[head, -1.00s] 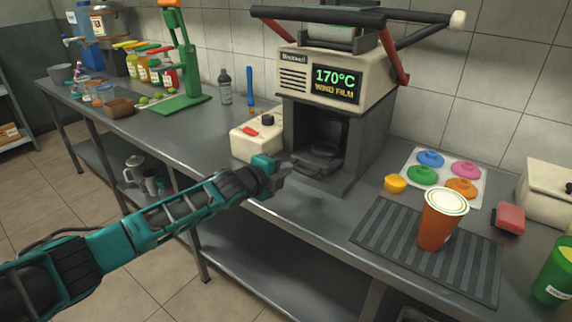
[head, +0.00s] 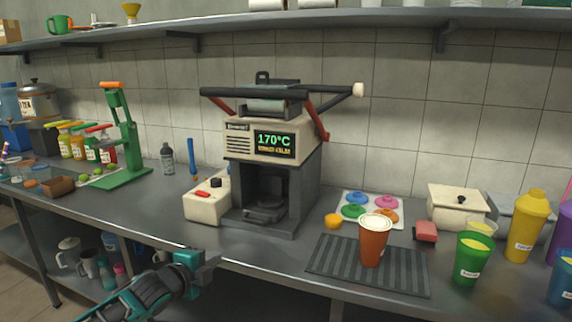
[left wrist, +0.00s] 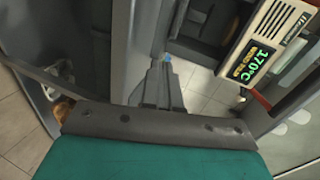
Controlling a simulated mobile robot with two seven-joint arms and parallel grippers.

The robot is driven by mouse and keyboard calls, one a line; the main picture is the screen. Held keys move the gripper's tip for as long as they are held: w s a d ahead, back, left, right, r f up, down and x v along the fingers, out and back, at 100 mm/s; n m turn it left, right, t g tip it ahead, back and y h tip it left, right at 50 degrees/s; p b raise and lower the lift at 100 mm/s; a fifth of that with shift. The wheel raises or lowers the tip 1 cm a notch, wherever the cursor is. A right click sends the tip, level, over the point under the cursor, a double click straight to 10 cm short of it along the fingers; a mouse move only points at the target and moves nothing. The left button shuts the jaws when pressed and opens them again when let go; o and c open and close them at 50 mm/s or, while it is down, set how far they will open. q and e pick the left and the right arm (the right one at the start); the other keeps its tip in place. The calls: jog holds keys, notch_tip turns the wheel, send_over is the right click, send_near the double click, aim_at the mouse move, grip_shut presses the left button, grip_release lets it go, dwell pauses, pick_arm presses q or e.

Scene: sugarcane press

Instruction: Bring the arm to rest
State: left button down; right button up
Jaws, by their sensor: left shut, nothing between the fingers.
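My left gripper (head: 208,268) is low in the head view, in front of the counter's front edge and below the sealing machine. It is shut and empty. In the left wrist view its closed fingers (left wrist: 160,85) point away from the camera, with nothing between them. My right gripper is in neither view.
The sealing machine (head: 270,140), showing 170°C, stands on the steel counter (head: 150,205). An orange cup (head: 373,244) with a pale top stands upright on a ribbed dark mat (head: 330,262). A green press (head: 125,140) stands at the left. Colored cups line the right.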

pick_arm(q)
jog(key=s+d+f+n+g, duration=0.1)
jog(key=s+d+f+n, duration=0.3)
jog(key=s+f, duration=0.3)
jog(key=s+d+f+n, duration=0.3)
jog(key=s+f+n, duration=0.15)
jog(key=s, duration=0.45)
jog(key=s+a+f+n+y, duration=0.1)
jog(key=s+a+n, duration=0.1)
jog(key=s, duration=0.4)
jog(key=s+a+f+n+g+y, duration=0.1)
jog(key=s+a+f+n, duration=0.1)
jog(key=s+n, duration=0.3)
jog(key=s+a+f+n+y+p, duration=0.1)
jog(key=s+a+n, duration=0.1)
jog(key=s, duration=0.5)
jog(key=shift+a+f+n+g, duration=0.15)
jog(key=shift+a+n+g, duration=0.2)
jog(key=shift+n, duration=0.3)
jog(key=shift+s, duration=0.1)
